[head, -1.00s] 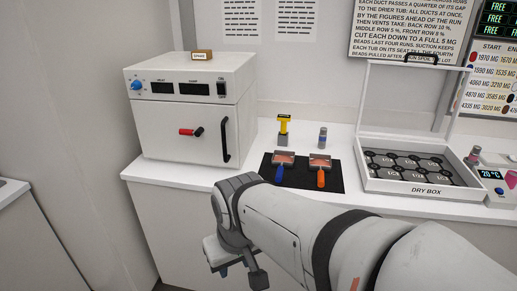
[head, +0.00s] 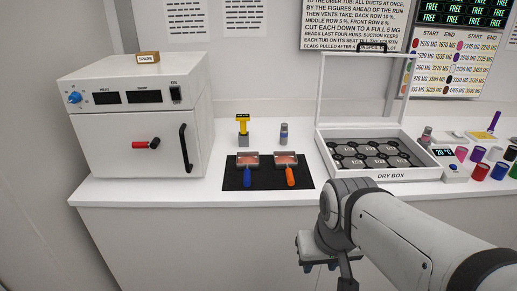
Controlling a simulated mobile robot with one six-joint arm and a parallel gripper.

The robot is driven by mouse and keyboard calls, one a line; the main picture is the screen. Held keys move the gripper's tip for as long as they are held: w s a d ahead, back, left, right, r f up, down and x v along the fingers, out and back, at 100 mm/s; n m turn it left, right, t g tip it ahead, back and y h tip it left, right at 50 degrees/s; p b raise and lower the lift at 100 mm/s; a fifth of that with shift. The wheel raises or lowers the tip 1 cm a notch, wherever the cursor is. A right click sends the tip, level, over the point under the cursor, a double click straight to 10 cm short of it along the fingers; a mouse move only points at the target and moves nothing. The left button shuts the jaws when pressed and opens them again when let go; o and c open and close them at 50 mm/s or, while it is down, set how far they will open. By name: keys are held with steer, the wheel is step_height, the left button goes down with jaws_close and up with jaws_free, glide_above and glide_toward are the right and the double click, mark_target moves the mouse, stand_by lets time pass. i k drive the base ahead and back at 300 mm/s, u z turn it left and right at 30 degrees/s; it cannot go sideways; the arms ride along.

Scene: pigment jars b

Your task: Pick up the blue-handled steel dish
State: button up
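The blue-handled steel dish (head: 247,160) lies on the black mat (head: 268,181), with its blue handle pointing toward the counter's front edge. It holds something reddish-pink. A similar dish with an orange handle (head: 286,160) lies just to its right on the same mat. My gripper (head: 322,262) hangs at the lower middle, in front of the counter and below its top, to the right of and apart from both dishes. Its fingers are partly hidden and cut by the frame's lower edge, so I cannot tell whether it is open.
A white oven-like unit (head: 137,118) stands at the left. A yellow-topped tool (head: 243,128) and a small grey-blue bottle (head: 284,133) stand behind the mat. The dry box (head: 385,173) has its lid raised. Several coloured jars (head: 480,171) stand at the right. The counter front-left is clear.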

mark_target(247, 160)
steer(key=u, duration=0.05)
steer(key=i, duration=1)
steer(key=z, duration=0.05)
